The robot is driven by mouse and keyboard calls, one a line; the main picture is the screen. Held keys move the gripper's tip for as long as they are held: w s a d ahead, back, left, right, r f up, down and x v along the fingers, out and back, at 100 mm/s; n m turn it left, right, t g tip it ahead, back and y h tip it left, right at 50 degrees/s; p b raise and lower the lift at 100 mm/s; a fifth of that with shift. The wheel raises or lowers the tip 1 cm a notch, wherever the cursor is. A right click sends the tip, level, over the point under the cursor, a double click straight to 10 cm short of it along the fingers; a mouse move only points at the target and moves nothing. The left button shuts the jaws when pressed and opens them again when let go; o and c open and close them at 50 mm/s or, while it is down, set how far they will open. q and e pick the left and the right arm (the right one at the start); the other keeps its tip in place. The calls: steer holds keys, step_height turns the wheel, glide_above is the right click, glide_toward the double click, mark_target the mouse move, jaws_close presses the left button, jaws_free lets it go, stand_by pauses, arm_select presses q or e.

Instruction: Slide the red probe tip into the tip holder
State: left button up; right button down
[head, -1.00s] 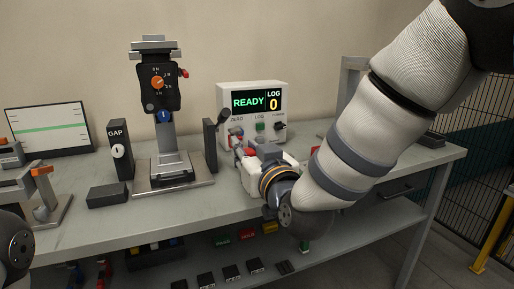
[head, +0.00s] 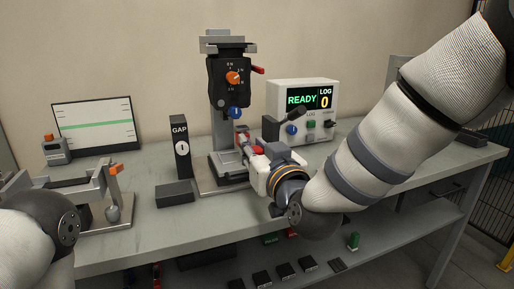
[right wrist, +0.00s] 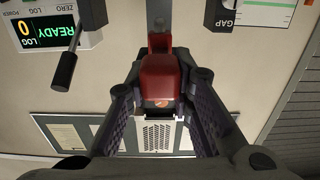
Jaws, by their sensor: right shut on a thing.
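The red probe tip (right wrist: 158,72) sits between the two fingers of my right gripper (right wrist: 158,100) in the right wrist view. My gripper is shut on it, and a grey part shows beyond it. In the head view my right gripper (head: 250,152) is in front of the test stand (head: 222,131), above its base and below the black head (head: 231,84). The head has an orange dial (head: 233,78) and a blue knob (head: 236,113) under it. I cannot make out the tip holder clearly. My left arm shows at the lower left, but its gripper is not in view.
The READY display box (head: 303,104) stands right of the stand, with a black lever in front. The GAP block (head: 181,147) and a dark block (head: 175,193) stand left. A fixture with an orange lever (head: 116,169) is further left.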

mark_target(243, 132)
steer(key=shift+w+a, duration=0.1)
steer(key=shift+w, duration=0.35)
steer(key=x, duration=0.1)
steer(key=b+x, duration=0.1)
steer(key=x, duration=0.3)
steer(key=shift+f+b, duration=0.4)
steer(key=shift+w+a+r, duration=0.15)
steer(key=shift+w, duration=0.35)
steer(key=shift+w+r, duration=0.1)
steer(key=shift+r, duration=0.05)
arm_select(q)
steer(key=s+f+g, duration=0.1)
steer(key=s+f, duration=0.1)
steer(key=s, duration=0.1)
steer(key=shift+d+f, duration=0.1)
steer(key=shift+f, duration=0.25)
arm_select(e)
steer(key=shift+r, duration=0.15)
arm_select(q)
steer(key=shift+w+r, duration=0.1)
steer(key=shift+w, duration=0.05)
steer(key=shift+w+r, duration=0.15)
arm_select(e)
steer(key=shift+w+a, duration=0.1)
steer(key=shift+w, duration=0.15)
